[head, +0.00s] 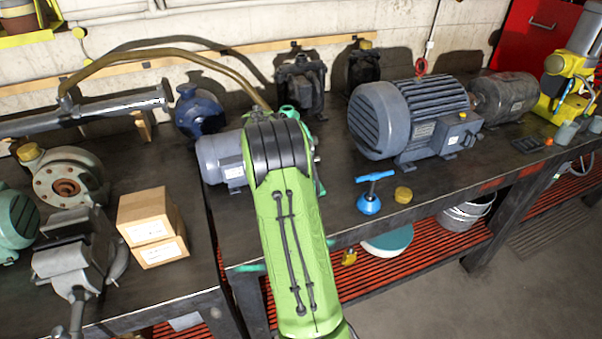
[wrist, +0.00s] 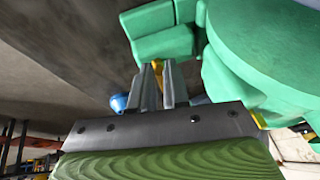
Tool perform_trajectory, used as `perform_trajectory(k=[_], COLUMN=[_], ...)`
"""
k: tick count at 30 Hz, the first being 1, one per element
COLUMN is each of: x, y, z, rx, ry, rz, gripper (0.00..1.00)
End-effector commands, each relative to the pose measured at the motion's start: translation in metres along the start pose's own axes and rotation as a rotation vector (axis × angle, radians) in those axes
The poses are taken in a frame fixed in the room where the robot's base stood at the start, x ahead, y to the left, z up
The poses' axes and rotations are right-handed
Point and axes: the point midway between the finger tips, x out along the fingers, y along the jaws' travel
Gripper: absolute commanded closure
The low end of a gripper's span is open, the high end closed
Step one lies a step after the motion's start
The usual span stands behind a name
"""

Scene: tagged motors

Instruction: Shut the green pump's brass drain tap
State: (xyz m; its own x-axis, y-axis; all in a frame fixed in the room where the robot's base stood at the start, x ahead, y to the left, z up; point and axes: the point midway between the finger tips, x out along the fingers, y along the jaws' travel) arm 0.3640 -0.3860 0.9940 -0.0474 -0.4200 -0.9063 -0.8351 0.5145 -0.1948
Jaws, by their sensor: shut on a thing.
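The green pump (wrist: 245,50) fills the upper right of the wrist view. In the head view only small parts of the green pump (head: 288,109) show around my green arm, beside its grey motor (head: 222,158). My gripper (wrist: 160,72) is at the pump's underside, with its two grey fingers close together. A small brass-yellow piece, which looks like the drain tap (wrist: 157,66), shows between the fingertips. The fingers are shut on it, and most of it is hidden. How far the tap is turned cannot be told. My arm hides the gripper in the head view.
A big grey-blue motor (head: 415,118) stands right of the pump. A blue T-handled thing (head: 370,195) and a brass cap (head: 403,195) sit near the bench's front edge. Cardboard boxes (head: 152,225) and a vise (head: 75,262) are at left.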

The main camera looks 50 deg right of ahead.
Motion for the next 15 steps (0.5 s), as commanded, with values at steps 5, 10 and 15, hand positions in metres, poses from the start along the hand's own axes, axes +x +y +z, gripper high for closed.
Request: perform_trajectory(k=[5,10,15], x=[-0.0007,-0.0006,-0.0003], y=[-0.0012,-0.001,-0.0006], z=[0.0004,0.0003,0.0001], rx=[-0.001,-0.001,-0.001], ry=[-0.001,-0.001,-0.001], rz=[-0.005,-0.004,-0.002], gripper=[1.0,0.68,0.61])
